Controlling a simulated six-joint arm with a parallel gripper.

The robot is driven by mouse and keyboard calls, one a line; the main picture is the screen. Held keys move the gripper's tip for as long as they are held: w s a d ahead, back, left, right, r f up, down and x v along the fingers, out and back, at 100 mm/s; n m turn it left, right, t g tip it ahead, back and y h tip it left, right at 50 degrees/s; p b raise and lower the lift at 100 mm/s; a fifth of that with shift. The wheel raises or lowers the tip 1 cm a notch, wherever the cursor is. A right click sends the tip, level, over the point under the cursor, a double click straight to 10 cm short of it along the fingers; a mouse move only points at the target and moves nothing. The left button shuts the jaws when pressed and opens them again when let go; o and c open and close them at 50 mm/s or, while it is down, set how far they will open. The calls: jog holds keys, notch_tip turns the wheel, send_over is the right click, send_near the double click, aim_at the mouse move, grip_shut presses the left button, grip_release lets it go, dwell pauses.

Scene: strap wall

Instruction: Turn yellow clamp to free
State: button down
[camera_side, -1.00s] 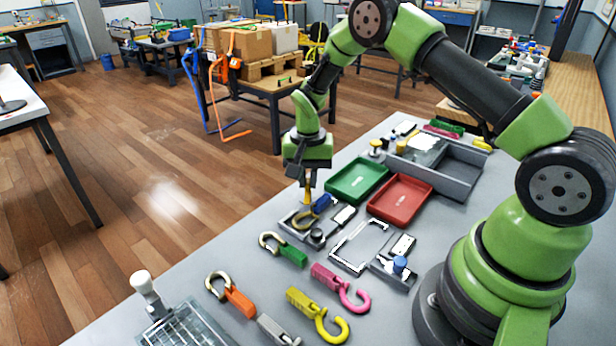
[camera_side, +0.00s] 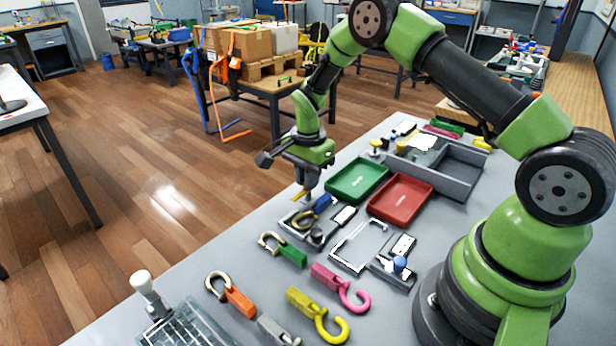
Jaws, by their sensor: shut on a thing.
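My gripper (camera_side: 304,193) points down over a small grey fixture (camera_side: 291,222) near the far left edge of the bench. It is shut on the yellow clamp (camera_side: 298,196), of which only a small slanted yellow part shows beside the fingers. The fingers hide the rest of the clamp. A blue-ended hook with a dark brass curve (camera_side: 304,217) lies in the fixture just below the gripper. I cannot tell how the clamp bears on that hook.
A green tray (camera_side: 358,180) and a red tray (camera_side: 401,200) stand right of the gripper. Loose hooks in green (camera_side: 292,256), orange (camera_side: 238,302), pink (camera_side: 327,275) and yellow (camera_side: 305,302) lie in front. A grey frame (camera_side: 346,268) lies right of the fixture.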

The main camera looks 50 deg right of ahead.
jog(key=shift+r, duration=0.1)
dwell(0.3)
jog(key=c, duration=1.2)
grip_release()
notch_tip(320, 180, up, 10)
jog(key=shift+f, duration=0.1)
jog(key=s+a+r+n+t, duration=0.2)
jog(key=s+a+r+n, duration=0.15)
jog(key=r, duration=0.55)
jog(key=s+a+r+n+t, duration=0.1)
jog(key=s+a+r+n, duration=0.1)
jog(key=s, duration=0.4)
jog(key=s+a+r+n+t+y, duration=0.1)
jog(key=s+r+n+t, duration=0.1)
jog(key=s+n, duration=0.3)
jog(key=s+a+r+n+t+y, duration=0.1)
jog(key=s+a+r+n+t, duration=0.1)
jog(key=s, duration=0.6)
jog(key=shift+s+a+r+n, duration=0.1)
jog(key=shift+a+r+n, duration=0.1)
jog(key=shift+r+n, duration=0.3)
jog(key=shift+s+a+r+n, duration=0.15)
jog(key=shift+r+n, duration=0.1)
jog(key=shift+r, duration=0.45)
